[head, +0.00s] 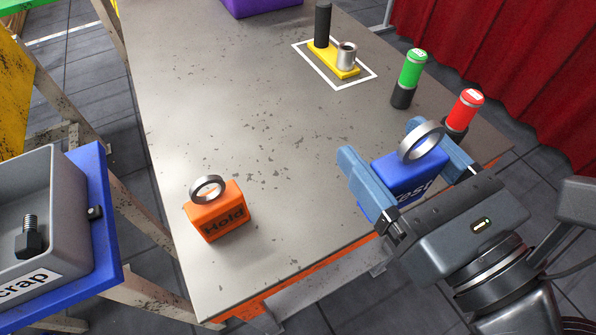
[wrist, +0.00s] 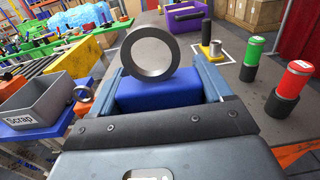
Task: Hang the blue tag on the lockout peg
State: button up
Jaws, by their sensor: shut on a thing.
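A yellow base (head: 331,60) at the back of the table, inside a white outline, carries an upright black peg (head: 322,24) and a short silver cylinder (head: 347,55). The gripper is well apart from them.
An orange tag (head: 216,212) marked "Hold", with a ring, stands at front left. A green-topped cylinder (head: 411,70) and a red-topped one (head: 465,108) stand beyond my gripper. A purple box (head: 262,5) is at the back. A grey scrap bin (head: 45,225) is left. The middle table is clear.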

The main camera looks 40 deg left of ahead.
jog(key=shift+g, duration=0.3)
jog(key=shift+a+f+b, duration=0.4)
jog(key=shift+a+f, duration=1.3)
jog(key=shift+a, duration=0.35)
jog(key=shift+a+f+b, duration=0.4)
jog(key=shift+a+f, duration=1.35)
jog(key=shift+a, duration=0.25)
jog(key=shift+a+f+b, duration=0.4)
jog(key=shift+a+f, duration=1.3)
jog(key=shift+a, duration=0.35)
jog(key=shift+f, duration=0.15)
jog(key=o, duration=1)
jog(key=shift+d, duration=0.2)
jog(key=v, duration=1.1)
jog(key=shift+s+d+b, duration=0.15)
jog(key=shift+d+b, duration=0.1)
jog(key=shift+b, duration=0.1)
